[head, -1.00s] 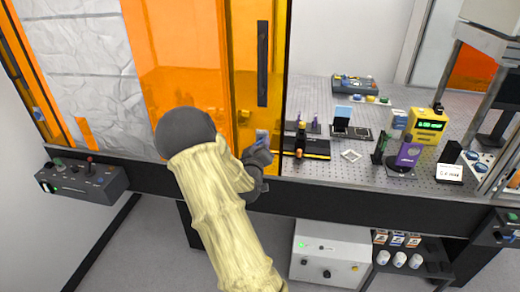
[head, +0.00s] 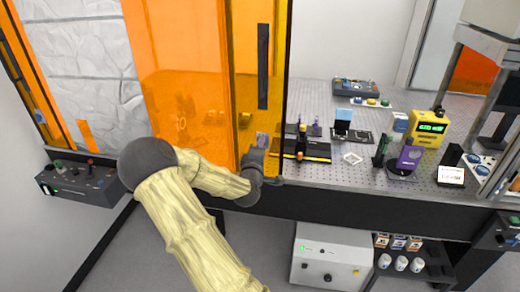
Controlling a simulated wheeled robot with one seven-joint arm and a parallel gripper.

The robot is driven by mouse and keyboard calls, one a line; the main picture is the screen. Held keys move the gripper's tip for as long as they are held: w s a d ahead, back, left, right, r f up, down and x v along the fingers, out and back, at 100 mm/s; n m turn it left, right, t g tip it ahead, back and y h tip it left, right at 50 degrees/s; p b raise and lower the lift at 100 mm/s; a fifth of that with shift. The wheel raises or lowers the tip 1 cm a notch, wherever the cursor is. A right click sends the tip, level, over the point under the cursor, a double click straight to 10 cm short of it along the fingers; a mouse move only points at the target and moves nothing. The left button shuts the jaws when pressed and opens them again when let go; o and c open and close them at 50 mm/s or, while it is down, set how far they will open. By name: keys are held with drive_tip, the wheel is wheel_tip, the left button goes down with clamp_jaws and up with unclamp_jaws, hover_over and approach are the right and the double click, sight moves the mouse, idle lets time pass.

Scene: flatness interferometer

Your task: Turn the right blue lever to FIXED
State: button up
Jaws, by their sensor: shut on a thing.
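My gripper (head: 261,150) is at the lower part of the orange panel, just left of the dark upright edge. No FIXED marking can be read at this size, so the lever's setting cannot be told.
A tall orange panel with a black handle (head: 263,65) stands behind my gripper. To the right is a perforated table (head: 350,180) with a yellow display unit (head: 429,127) and a purple device (head: 406,160). A control box (head: 80,182) is at the left.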

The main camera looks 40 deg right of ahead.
drive_tip(key=shift+n, duration=0.3)
drive_tip(key=o, duration=1)
drive_tip(key=shift+a, duration=0.1)
drive_tip(key=shift+b+v, duration=7.8)
drive_tip(key=shift+v, duration=0.9)
